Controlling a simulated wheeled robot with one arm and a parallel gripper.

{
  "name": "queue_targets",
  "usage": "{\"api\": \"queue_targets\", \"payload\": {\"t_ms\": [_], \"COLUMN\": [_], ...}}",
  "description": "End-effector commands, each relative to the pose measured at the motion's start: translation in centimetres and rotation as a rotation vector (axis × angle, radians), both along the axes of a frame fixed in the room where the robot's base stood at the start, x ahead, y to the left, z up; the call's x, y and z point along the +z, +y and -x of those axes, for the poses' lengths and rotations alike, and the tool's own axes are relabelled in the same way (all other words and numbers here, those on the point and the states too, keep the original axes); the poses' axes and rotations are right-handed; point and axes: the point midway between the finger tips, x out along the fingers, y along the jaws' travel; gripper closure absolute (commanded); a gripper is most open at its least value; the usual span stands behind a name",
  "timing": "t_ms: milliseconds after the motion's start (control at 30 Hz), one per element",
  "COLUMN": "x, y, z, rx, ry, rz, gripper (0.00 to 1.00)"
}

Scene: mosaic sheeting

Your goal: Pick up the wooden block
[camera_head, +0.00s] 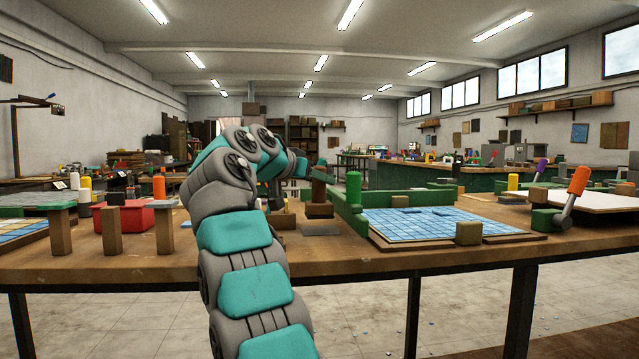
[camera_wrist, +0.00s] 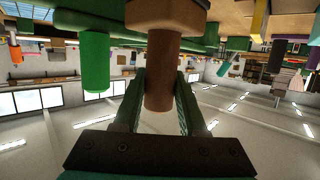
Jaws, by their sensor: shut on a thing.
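The wooden block shows in the wrist view as a brown round post (camera_wrist: 162,85) under a wider wooden part (camera_wrist: 172,15). My gripper (camera_wrist: 160,76) has one green finger on each side of the post and is shut on it. The wrist view is upside down. In the head view my arm reaches over the table, and its end is beside a dark upright piece with a brown block (camera_head: 319,211) below it. The fingers are too small there to make out, and whether the block is clear of the table cannot be told.
A green rail with a green cylinder (camera_head: 353,186) stands just right of my arm's end. A blue mosaic sheet (camera_head: 430,226) lies right of it, with a small wooden block (camera_head: 468,233) at its front edge. A red bin (camera_head: 125,217) and wooden posts (camera_head: 165,231) stand left.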

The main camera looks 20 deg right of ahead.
Motion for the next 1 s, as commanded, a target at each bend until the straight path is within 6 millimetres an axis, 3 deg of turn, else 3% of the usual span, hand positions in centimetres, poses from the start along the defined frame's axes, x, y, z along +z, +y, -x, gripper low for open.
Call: {"api": "queue_targets", "payload": {"t_ms": [367,733,1000], "x": [0.2,1.1,1.4], "y": [3.3,8.3,10.3], "z": [3.8,9.2,11.2], "rx": [-0.001,-0.002,0.001], "ry": [-0.002,-0.003,-0.003], "rz": [0.001,0.002,0.002], "gripper": [1.00,1.00,1.00]}}
